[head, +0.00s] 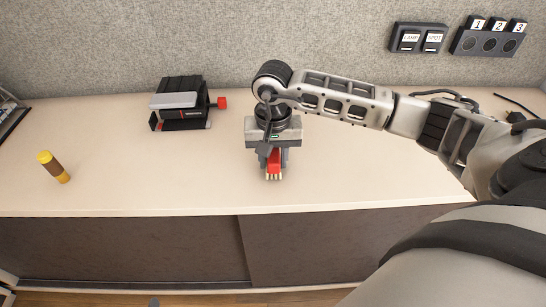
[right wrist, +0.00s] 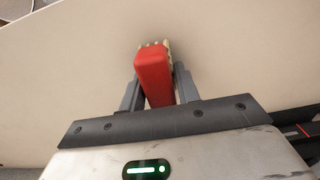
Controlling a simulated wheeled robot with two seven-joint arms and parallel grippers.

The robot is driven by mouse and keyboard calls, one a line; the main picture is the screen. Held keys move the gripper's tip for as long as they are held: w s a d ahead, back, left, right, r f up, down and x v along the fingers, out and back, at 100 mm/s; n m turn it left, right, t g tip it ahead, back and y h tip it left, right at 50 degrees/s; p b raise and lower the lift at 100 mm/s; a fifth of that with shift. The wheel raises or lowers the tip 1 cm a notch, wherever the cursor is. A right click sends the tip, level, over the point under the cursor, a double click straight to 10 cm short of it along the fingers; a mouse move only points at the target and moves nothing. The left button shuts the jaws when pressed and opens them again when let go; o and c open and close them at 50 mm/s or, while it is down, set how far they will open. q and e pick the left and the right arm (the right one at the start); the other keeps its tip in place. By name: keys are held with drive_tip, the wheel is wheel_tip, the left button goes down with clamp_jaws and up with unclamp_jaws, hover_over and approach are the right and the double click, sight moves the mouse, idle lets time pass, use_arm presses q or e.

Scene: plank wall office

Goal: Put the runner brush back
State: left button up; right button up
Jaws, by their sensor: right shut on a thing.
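The runner brush, a red block with pale bristles at its end, is in my right gripper (head: 274,163). The brush (head: 273,158) points down over the front middle of the pale counter in the head view. In the right wrist view the red brush (right wrist: 154,75) sits between the two grey fingers of the right gripper (right wrist: 158,85), bristles at the far end. I cannot tell whether the bristles touch the counter. My left gripper is not in view.
A black and grey device (head: 180,105) with a red knob stands on the counter (head: 110,195), left of the gripper. A yellow and brown cylinder (head: 53,167) is at the left. Switch panels (head: 418,38) hang on the back wall. The counter between is clear.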

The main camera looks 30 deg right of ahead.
sight(274, 151)
drive_tip(key=shift+f, duration=0.15)
drive_tip(key=shift+f, duration=0.15)
drive_tip(key=o, duration=1)
drive_tip(key=shift+r, duration=0.2)
wheel_tip(274, 151, up, 12)
drive_tip(key=shift+f, duration=0.1)
drive_tip(key=shift+s, duration=0.1)
